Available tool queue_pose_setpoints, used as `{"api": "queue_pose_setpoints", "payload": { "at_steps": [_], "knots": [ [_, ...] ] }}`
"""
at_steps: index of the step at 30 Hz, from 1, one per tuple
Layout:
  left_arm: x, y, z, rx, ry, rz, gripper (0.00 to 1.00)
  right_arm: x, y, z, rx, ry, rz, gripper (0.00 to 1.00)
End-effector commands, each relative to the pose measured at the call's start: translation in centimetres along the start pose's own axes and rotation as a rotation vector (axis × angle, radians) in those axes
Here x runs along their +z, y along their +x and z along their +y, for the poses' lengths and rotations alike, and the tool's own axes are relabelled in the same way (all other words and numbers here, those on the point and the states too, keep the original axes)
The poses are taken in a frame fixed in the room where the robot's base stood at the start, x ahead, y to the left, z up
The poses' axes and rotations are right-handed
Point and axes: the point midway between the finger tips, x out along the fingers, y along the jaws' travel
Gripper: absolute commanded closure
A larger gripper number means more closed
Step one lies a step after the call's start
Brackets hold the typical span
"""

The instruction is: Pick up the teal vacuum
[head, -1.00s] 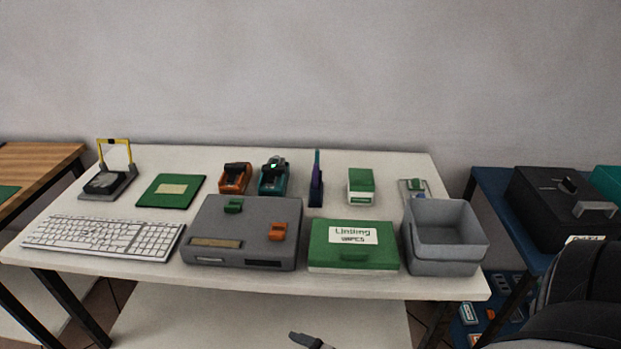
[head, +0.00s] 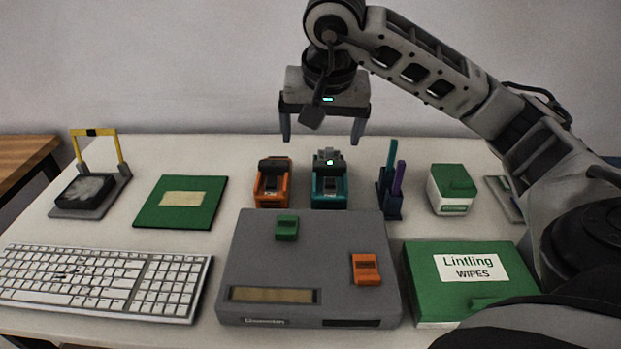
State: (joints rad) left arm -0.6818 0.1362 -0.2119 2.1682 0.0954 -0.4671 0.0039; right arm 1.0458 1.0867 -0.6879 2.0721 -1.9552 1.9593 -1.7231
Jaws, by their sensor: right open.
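The teal vacuum (head: 329,187) stands on the white table behind the grey box, with a dark top and a small green light. An orange device (head: 271,189) of similar shape stands just left of it. My right gripper (head: 323,140) hangs above the teal vacuum, fingers pointing down, open and empty. Its two fingers are spread apart, and it looks clear of the vacuum. My left gripper does not show.
A grey box (head: 249,262) with green and orange clips lies in front. A pen holder (head: 389,207) with upright pens stands close right of the vacuum. A green wipes box (head: 436,295), green-and-white box (head: 452,191), green board (head: 152,210) and keyboard (head: 106,283) lie around.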

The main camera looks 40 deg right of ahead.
Motion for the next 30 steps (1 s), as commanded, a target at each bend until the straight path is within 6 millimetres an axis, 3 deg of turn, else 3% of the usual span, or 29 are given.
{"api": "queue_pose_setpoints", "payload": {
  "at_steps": [4,15,25,30],
  "knots": [
    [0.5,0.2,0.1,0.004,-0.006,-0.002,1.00,-1.3,0.3,1.6,0.058,-0.008,0.059,0.11],
    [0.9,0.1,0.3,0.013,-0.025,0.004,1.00,-1.7,7.7,2.0,0.059,-0.007,0.055,0.11],
    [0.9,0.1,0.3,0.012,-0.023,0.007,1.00,-2.0,10.6,2.2,0.056,-0.007,0.056,0.11],
    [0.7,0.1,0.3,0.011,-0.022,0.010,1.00,-2.3,13.1,2.9,0.057,-0.006,0.054,0.11]
  ]
}}
